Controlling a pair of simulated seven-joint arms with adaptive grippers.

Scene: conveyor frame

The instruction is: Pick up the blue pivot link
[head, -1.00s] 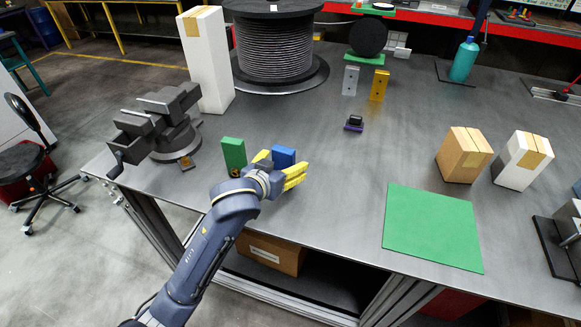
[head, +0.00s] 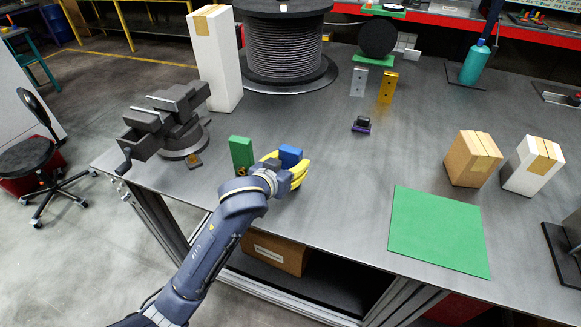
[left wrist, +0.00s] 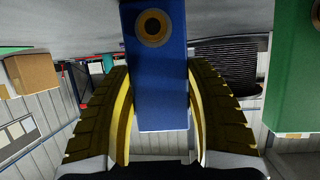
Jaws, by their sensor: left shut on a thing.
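The blue pivot link (head: 290,154) stands upright on the grey table near its front edge. In the left wrist view the blue link (left wrist: 157,80) shows a round brass-coloured hole and sits between two yellow fingers. My left gripper (head: 295,172) is shut on it, with a finger against each side. The wrist hides the link's lower part in the head view. A green link (head: 241,155) stands just left of the gripper, apart from it, and also shows at the right of the left wrist view (left wrist: 290,70). My right gripper is not in view.
A grey vise (head: 172,125) stands to the left and a large cable spool (head: 285,45) behind. A green mat (head: 438,232) lies to the right, with a brown box (head: 470,160) and a white box (head: 532,166) beyond it. The table between is mostly clear.

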